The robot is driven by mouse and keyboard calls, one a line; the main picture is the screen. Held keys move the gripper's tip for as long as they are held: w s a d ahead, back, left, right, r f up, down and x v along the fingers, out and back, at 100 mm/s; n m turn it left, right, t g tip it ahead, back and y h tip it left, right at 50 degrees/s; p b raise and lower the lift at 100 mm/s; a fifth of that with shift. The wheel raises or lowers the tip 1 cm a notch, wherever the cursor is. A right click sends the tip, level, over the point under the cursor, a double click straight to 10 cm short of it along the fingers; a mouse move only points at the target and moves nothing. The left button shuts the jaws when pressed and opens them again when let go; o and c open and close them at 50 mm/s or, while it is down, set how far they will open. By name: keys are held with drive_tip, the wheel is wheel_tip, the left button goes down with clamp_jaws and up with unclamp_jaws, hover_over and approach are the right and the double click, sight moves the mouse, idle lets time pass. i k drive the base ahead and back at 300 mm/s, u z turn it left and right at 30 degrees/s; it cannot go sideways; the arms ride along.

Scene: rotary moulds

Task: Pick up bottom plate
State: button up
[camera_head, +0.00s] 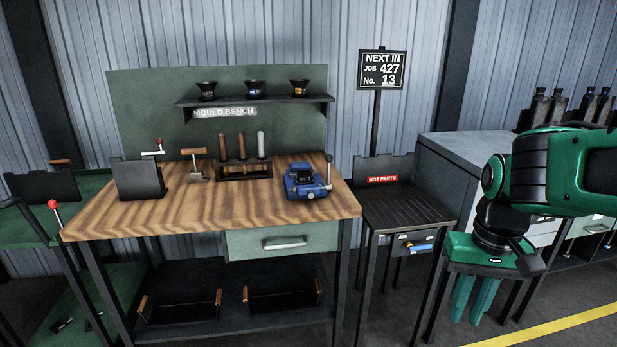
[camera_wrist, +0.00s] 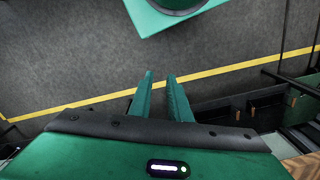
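No part that I can surely name as the bottom plate shows. A blue mould-like device (camera_head: 306,181) with a dark centre and a side lever sits on the right of the wooden bench top (camera_head: 228,211). Whether the plate is part of it I cannot tell. My gripper (camera_head: 474,315) hangs fingers down at the right, in front of the grey cabinet and well apart from the bench. In the wrist view its two green fingers (camera_wrist: 159,75) stand a little apart with nothing between them, over the grey floor.
A dark "HOT PARTS" stand (camera_head: 405,208) is between the bench and my arm. The bench holds a tool rack (camera_head: 243,172), a scraper (camera_head: 196,165) and a dark upright holder (camera_head: 138,178). Three dark cups sit on the shelf (camera_head: 255,101). Trays with handles lie below.

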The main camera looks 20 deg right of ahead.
sight(303, 177)
drive_tip(key=u, duration=1.45)
drive_tip(key=i, duration=0.95)
drive_tip(key=z, duration=1.4)
drive_tip(key=i, duration=0.8)
drive_tip(key=u, duration=0.05)
